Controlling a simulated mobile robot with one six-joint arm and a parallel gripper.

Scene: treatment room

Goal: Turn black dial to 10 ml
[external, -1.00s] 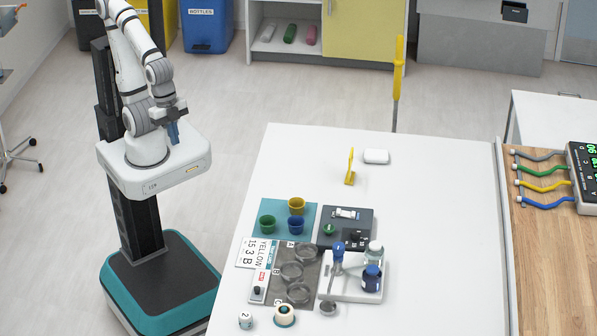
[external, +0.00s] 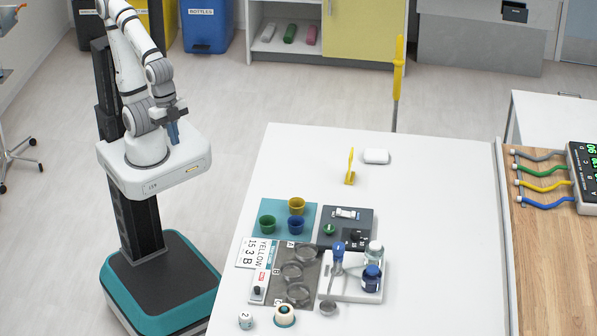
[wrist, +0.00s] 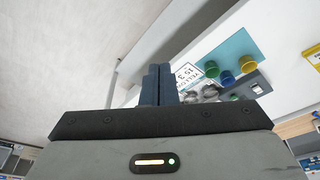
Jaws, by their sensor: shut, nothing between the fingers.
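My gripper (external: 173,133) hangs above my own base, left of the white table and well apart from everything on it. Its blue fingers are together and empty, as the wrist view also shows (wrist: 156,84). A small black knob (external: 258,291) sits on a white and red strip at the table's left front. A black block (external: 355,237) stands on a dark grey device (external: 328,213) with a small display and a green part. A white and teal round piece with a dark centre (external: 284,315) is near the front. I cannot read any ml marks, nor tell which part is the dial.
Green (external: 267,224), yellow (external: 296,205) and blue (external: 296,225) cups stand on a teal mat. Clear dishes (external: 292,271) lie on a grey mat. A white rack (external: 345,292) holds bottles. The table's (external: 440,230) right side is clear.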

